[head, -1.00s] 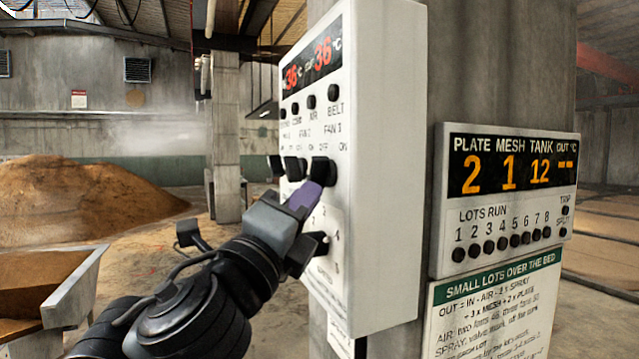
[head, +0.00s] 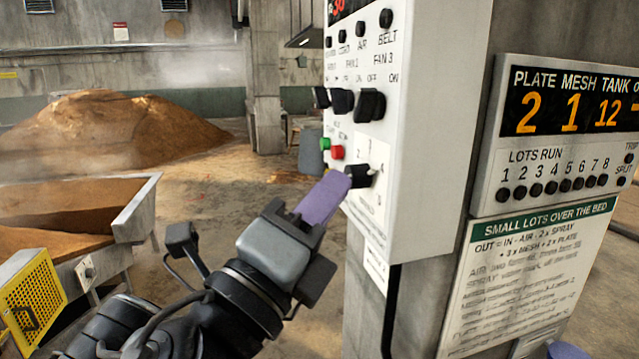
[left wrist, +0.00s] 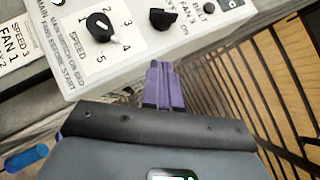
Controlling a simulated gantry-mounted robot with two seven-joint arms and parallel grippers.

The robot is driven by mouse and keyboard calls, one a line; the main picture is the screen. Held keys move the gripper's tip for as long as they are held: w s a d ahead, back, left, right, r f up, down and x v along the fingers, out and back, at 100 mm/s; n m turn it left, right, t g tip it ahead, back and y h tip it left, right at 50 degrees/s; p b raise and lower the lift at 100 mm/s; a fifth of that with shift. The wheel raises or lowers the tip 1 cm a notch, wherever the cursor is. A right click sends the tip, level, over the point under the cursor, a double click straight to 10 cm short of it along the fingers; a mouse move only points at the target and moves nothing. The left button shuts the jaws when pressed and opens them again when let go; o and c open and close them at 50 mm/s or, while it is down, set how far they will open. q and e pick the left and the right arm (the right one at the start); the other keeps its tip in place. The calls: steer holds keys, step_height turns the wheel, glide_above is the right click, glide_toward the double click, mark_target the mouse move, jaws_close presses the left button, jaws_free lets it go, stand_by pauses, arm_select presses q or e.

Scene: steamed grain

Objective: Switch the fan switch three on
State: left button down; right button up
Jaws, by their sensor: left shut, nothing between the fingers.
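The white control panel (head: 425,130) hangs on a concrete pillar. The fan three switch (head: 370,105) is the black rightmost knob in its row, under the FAN 3 label. Whether it is at on or off is too small to tell. My left gripper (head: 325,200) is shut and empty, its purple fingers below this switch and close to the black speed knob (head: 360,175); contact cannot be told. The left wrist view shows the shut fingers (left wrist: 162,85), a numbered speed knob (left wrist: 100,26) and a black switch (left wrist: 165,18) marked ON. My right gripper is not in view.
Two other black fan switches (head: 341,101) stand left of it. Green and red buttons (head: 337,152) sit below. A second display panel (head: 565,125) is at the right. A grain bin (head: 140,210) stands at the left. Open floor lies between bin and pillar.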

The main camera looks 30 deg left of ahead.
arm_select(q)
steer(key=shift+s+f, duration=0.2)
steer(key=shift+s, duration=0.5)
